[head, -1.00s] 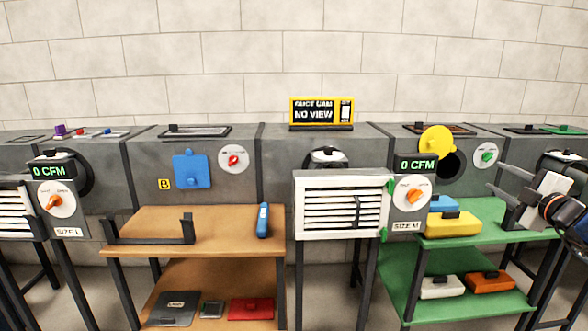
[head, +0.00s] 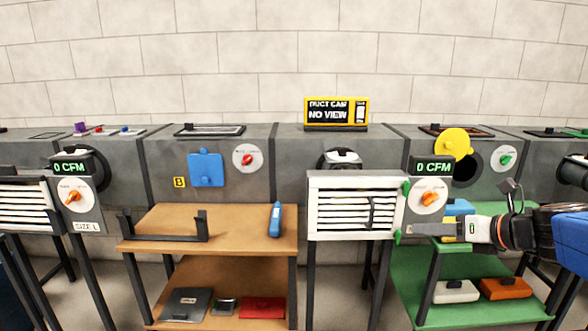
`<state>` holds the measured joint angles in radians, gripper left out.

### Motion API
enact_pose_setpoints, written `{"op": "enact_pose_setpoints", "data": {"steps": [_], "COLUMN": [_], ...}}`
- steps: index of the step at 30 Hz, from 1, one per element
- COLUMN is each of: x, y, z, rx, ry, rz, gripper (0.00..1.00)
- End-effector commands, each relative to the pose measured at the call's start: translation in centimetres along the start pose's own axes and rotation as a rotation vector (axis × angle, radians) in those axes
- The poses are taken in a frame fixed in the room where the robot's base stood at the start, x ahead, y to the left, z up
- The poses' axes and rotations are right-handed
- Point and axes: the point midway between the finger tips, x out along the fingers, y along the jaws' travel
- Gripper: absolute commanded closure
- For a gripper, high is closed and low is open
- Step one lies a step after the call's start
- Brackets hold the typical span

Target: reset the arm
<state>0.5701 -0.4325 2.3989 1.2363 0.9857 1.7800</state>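My arm reaches in from the right edge in the head view, with its dark wrist and a blue link. My gripper (head: 432,229) points left in front of the green shelf unit, just right of the white louvred grille (head: 352,206). Its fingers are seen side-on as one grey bar, so the gap between them is hidden. A yellow box (head: 450,237) on the green top is mostly hidden behind the gripper. A blue box (head: 458,207) shows just above the fingers. I cannot tell whether the gripper touches the yellow box.
A grey duct runs along the wall, with a yellow disc (head: 453,142) hanging by a round opening. A size-M dial box (head: 428,200) is close above the gripper. The wooden stand (head: 220,226) carries a black bracket and blue tool (head: 275,220). White and orange boxes (head: 506,288) sit below.

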Motion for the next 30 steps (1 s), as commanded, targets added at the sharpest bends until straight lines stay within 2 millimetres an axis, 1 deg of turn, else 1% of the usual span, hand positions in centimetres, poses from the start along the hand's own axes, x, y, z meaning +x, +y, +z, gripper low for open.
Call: {"op": "enact_pose_setpoints", "data": {"steps": [1, 3, 5, 6, 8, 9, 11, 12, 14, 15, 17, 18, 20, 21, 24, 27, 30], "x": [0.2, 0.3, 0.1, 0.0, -0.3, -0.6, -1.1, -1.4, -2.1, -2.5, -3.2, -3.8, -4.5, -5.0, -6.3, -7.3, -7.9], "y": [1.6, 3.1, 4.3, 5.0, 5.9, 6.4, 7.0, 7.3, 7.6, 7.8, 7.8, 7.8, 7.7, 7.5, 7.0, 6.3, 5.9], "z": [-1.5, -3.6, -5.4, -6.7, -8.4, -9.6, -11.2, -12.2, -13.7, -14.7, -15.9, -16.7, -17.8, -18.4, -19.6, -20.3, -20.6], "rx": [-0.138, -0.349, -0.532, -0.652, -0.836, -0.957, -1.142, -1.264, -1.447, -1.569, -1.75, -1.873, -2.052, -2.17, -2.442, -2.659, -2.804], "ry": [0.051, 0.122, 0.181, 0.218, 0.272, 0.306, 0.354, 0.385, 0.43, 0.458, 0.498, 0.524, 0.56, 0.585, 0.637, 0.68, 0.709], "rz": [0.016, 0.039, 0.064, 0.084, 0.118, 0.143, 0.185, 0.215, 0.265, 0.301, 0.358, 0.398, 0.463, 0.509, 0.624, 0.73, 0.811], "gripper": [0.61, 0.61, 0.61, 0.61, 0.61, 0.61, 0.61, 0.61, 0.61, 0.61, 0.61, 0.61, 0.61, 0.61, 0.61, 0.61, 0.61]}}
